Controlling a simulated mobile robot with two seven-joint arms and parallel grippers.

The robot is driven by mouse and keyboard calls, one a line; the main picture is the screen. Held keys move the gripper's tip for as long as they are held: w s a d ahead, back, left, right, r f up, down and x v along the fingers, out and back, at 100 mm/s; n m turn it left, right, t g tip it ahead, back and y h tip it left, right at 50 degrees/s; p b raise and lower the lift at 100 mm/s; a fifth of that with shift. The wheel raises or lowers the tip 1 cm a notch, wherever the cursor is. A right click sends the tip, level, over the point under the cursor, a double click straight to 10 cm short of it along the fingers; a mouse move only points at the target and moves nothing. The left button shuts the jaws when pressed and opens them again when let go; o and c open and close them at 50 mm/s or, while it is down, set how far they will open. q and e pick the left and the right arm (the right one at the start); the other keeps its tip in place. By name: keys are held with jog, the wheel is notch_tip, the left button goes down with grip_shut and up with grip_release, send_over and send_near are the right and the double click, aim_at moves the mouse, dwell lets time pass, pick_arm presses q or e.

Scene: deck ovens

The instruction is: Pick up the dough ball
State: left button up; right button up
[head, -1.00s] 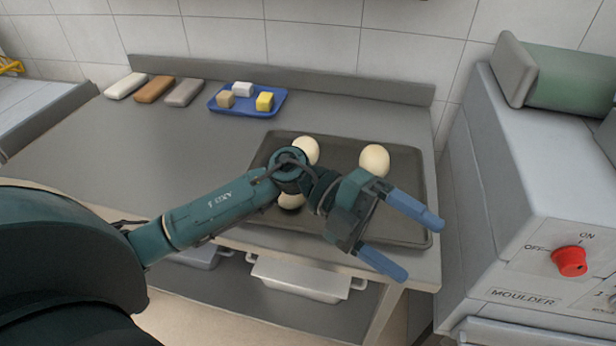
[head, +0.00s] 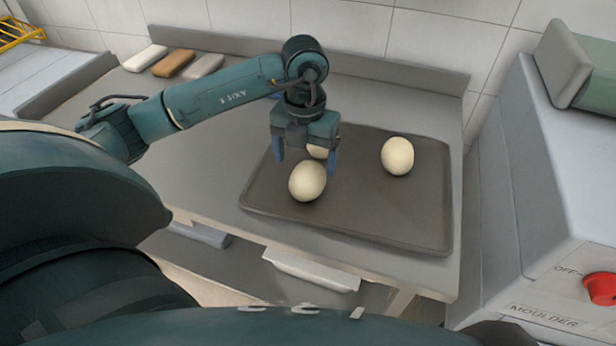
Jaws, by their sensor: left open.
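Three pale dough balls are on a dark baking tray (head: 400,215) on the steel table. One dough ball (head: 307,183) is at the tray's left front, and another (head: 397,156) is at its right back. A third dough ball (head: 318,151) lies behind the front one, mostly hidden by my left gripper. My left gripper (head: 305,167) points down over the tray's left part, open, with its blue fingers apart. The fingers show to the left and right of the two left balls; I cannot tell whether they touch either. My right gripper is not in view.
Three bars, white (head: 146,58), brown (head: 173,63) and grey (head: 206,67), lie at the table's back left. The moulder machine (head: 545,200) with a red knob (head: 600,288) stands at the right. The tray's right front is bare.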

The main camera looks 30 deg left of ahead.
aim_at(308, 169)
pick_arm(q)
jog(key=f, duration=0.4)
jog(key=f+p, duration=0.1)
jog(key=shift+d+f, duration=0.25)
jog(key=shift+f, duration=0.15)
jog(key=shift+w, duration=0.1)
jog(key=c, duration=1.1)
jog(key=shift+r, duration=0.1)
jog(key=shift+c, duration=0.2)
notch_tip(308, 169, up, 10)
jog(key=shift+b, duration=0.45)
